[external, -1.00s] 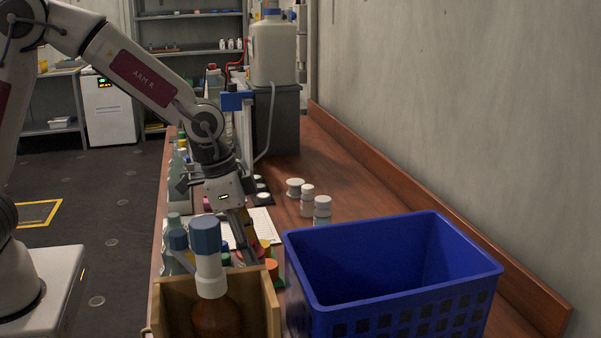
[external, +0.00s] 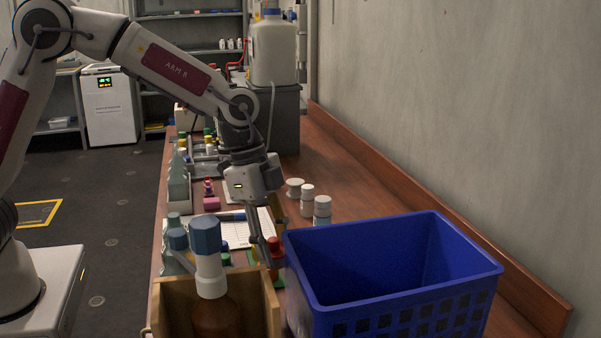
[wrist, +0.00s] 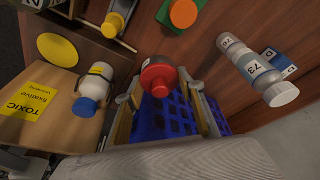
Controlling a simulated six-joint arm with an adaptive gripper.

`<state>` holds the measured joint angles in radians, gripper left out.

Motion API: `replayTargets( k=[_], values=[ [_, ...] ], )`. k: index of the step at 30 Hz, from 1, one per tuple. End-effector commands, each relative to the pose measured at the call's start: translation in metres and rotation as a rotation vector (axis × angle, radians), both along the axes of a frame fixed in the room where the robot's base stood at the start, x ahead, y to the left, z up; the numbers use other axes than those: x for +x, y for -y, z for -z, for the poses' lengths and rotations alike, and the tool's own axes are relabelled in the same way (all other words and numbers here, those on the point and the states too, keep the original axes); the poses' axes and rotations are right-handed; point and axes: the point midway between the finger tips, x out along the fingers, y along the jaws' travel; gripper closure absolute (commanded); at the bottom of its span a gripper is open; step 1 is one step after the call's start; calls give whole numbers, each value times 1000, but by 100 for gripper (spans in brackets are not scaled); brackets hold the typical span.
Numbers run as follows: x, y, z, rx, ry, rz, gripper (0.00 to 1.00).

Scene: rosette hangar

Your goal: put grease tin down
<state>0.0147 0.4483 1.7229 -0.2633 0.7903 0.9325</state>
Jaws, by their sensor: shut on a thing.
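My gripper (external: 270,243) points down over the bench, beside the left rim of the blue crate. It is shut on a small red-topped, dark-bodied round container (wrist: 158,76), which I take to be the grease tin. In the wrist view the container sits between the two fingertips (wrist: 162,92). In the external view its red part (external: 274,246) shows at the fingertips, partly hidden by a finger. I cannot tell whether its bottom touches the bench.
The blue crate (external: 400,304) stands close on the right. A wooden box (external: 262,292) with a blue-capped brown bottle (external: 207,255) is in front. White bottles (external: 322,210) stand behind the crate. An orange-topped container (wrist: 183,13) and a yellow-topped one (wrist: 113,22) are nearby.

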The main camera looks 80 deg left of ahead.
Motion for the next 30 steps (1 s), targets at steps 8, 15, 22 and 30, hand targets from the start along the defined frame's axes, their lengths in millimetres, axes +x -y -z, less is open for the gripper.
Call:
replayTargets(
  k=[8,15,22,30],
  values=[
    [0,0,0,0,1,9,86],
    [0,0,4,0,0,8,86],
    [-1,0,29,0,-3,7,86],
    [0,0,50,0,0,7,86]
  ],
)
